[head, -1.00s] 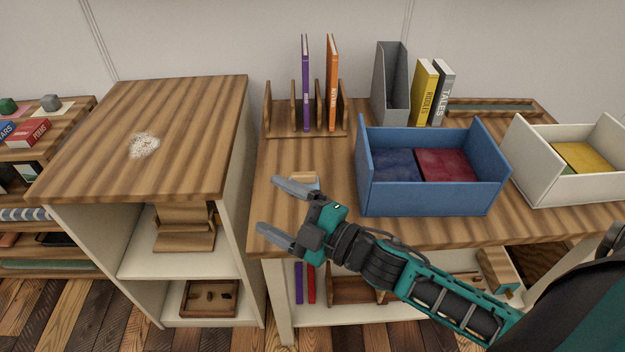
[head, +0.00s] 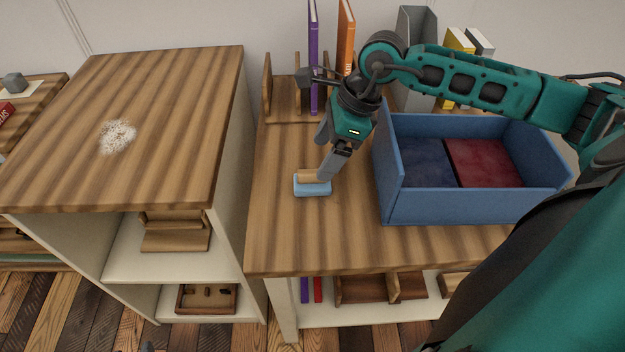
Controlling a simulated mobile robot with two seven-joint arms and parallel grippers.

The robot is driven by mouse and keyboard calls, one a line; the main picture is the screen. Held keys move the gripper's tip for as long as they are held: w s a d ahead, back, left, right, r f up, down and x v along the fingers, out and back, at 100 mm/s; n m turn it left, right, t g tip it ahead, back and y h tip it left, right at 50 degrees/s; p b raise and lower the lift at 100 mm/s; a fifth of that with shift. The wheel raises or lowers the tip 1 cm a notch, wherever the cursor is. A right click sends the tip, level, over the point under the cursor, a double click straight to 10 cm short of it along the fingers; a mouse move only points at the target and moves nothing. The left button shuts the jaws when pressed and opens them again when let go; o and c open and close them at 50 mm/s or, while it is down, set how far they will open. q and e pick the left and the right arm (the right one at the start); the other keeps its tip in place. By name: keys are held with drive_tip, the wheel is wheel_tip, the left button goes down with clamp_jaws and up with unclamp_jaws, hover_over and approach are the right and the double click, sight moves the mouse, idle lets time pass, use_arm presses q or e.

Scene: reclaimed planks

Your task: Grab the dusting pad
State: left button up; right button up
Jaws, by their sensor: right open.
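The dusting pad (head: 312,188) lies on the wooden table top, near its left edge. It has a light blue base and a wooden grip on top. My right gripper (head: 322,160) points down from above, with its fingertips at the pad's wooden grip. One finger shows in front and partly covers the grip's right end; the other finger is partly hidden behind. The gripper is open, and I cannot tell whether it touches the pad. My left gripper is not clearly in view.
A blue box (head: 470,206) with dark blue and red contents stands right of the pad. A wooden rack (head: 283,117) holding a purple book (head: 313,60) and an orange book (head: 345,38) stands behind. Left is a higher cabinet top (head: 180,120) with a patch of white dust (head: 117,136).

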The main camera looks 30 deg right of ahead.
sight(315, 171)
drive_tip(key=x, duration=0.8)
drive_tip(key=shift+d, duration=0.3)
drive_tip(key=c, duration=1.1)
drive_tip(key=shift+c, duration=0.2)
drive_tip(key=shift+r, duration=0.1)
